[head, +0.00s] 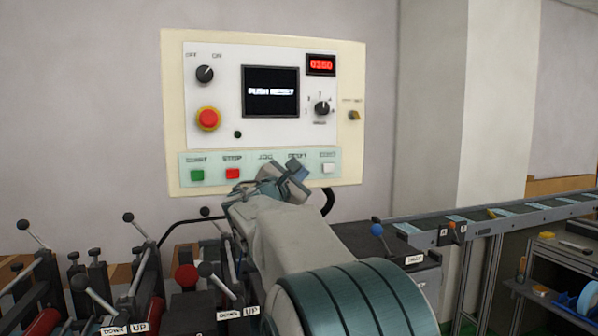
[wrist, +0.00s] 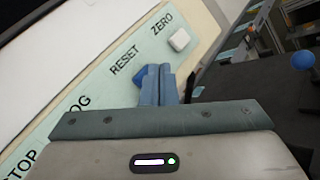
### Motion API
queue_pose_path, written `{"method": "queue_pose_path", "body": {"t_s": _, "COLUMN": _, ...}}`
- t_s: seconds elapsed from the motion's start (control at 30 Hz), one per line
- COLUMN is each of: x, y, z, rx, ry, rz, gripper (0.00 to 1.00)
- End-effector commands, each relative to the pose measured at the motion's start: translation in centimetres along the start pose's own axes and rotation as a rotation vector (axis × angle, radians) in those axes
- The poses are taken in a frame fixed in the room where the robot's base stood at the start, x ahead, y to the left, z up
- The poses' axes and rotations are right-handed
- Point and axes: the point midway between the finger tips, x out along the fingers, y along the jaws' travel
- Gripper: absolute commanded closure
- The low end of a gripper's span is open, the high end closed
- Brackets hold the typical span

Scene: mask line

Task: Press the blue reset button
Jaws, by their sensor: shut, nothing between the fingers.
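The blue reset button (wrist: 140,76) shows in the wrist view below the RESET label, partly hidden behind my fingers. My gripper (wrist: 160,72) is shut and empty, with its fingertips right beside the button at the panel face. I cannot tell whether they touch it or whether the button is pushed in. In the head view my gripper (head: 292,170) is in front of the lower button strip (head: 258,162) and hides the button under the RESET label.
The strip also has a green button (head: 197,175), a red button (head: 232,173) and a white button (head: 328,168). Above are a red emergency knob (head: 208,119) and a screen (head: 270,91) that seems to read PUSH RESET. Levers (head: 128,217) stand below left; a conveyor (head: 500,215) runs right.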

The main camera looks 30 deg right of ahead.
Motion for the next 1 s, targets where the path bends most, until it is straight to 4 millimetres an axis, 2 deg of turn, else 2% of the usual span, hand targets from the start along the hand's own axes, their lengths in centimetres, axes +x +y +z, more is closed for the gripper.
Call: {"method": "queue_pose_path", "body": {"t_s": 1.0, "x": 0.63, "y": 0.45, "z": -0.46, "rx": 0.0, "ry": 0.0, "rz": 0.0, "gripper": 1.0}}
